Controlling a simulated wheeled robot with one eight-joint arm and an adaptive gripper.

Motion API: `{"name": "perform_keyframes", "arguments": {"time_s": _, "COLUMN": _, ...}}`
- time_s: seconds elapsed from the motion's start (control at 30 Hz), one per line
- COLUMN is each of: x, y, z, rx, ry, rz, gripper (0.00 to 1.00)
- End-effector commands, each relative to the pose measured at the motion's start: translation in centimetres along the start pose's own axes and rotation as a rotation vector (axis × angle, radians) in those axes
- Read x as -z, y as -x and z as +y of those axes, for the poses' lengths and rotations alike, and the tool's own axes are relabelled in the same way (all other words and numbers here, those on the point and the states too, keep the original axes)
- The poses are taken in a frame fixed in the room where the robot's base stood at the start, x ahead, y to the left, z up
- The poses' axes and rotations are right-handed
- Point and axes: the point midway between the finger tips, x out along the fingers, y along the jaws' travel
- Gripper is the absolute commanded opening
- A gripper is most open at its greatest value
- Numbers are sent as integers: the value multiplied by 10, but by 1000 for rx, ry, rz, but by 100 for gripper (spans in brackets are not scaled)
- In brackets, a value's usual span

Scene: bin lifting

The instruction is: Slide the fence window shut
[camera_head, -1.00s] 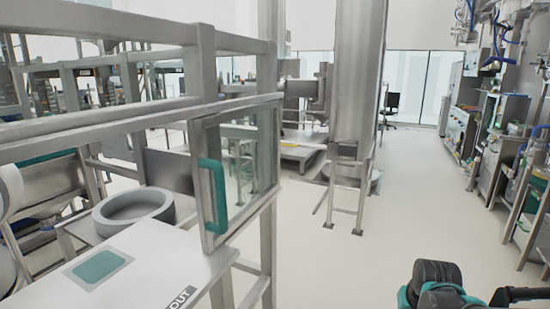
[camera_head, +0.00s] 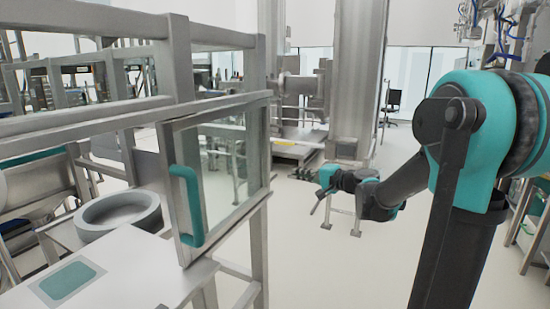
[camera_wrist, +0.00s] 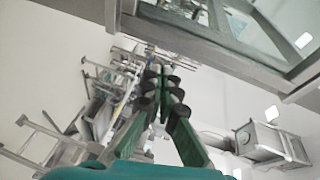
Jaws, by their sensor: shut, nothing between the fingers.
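The fence window (camera_head: 222,175) is a glass pane in a grey metal frame, at the right end of the fence (camera_head: 100,122). Its teal upright handle (camera_head: 186,206) is on the pane's left edge. The fence opening left of the pane is uncovered. My gripper (camera_head: 322,203) is shut and empty, in free air to the right of the window and apart from the handle. In the wrist view my gripper's green fingers (camera_wrist: 161,80) point up the picture. A metal-framed glass panel (camera_wrist: 235,22) crosses the top there; the handle does not show.
Inside the fence are a grey round ring (camera_head: 118,212) and a white table (camera_head: 115,262) with a teal square. A large metal column (camera_head: 357,80) stands behind my gripper. The pale floor (camera_head: 330,265) between the fence and my arm is clear.

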Motion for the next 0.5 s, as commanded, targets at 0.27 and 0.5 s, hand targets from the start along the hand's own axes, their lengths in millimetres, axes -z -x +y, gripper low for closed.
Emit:
{"name": "perform_keyframes", "arguments": {"time_s": 0.27, "x": 36, "y": -19, "z": -38, "rx": 147, "ry": -116, "rz": 35, "gripper": 0}}
{"name": "perform_keyframes", "arguments": {"time_s": 0.5, "x": 36, "y": -51, "z": -43, "rx": 150, "ry": -118, "rz": 33, "gripper": 0}}
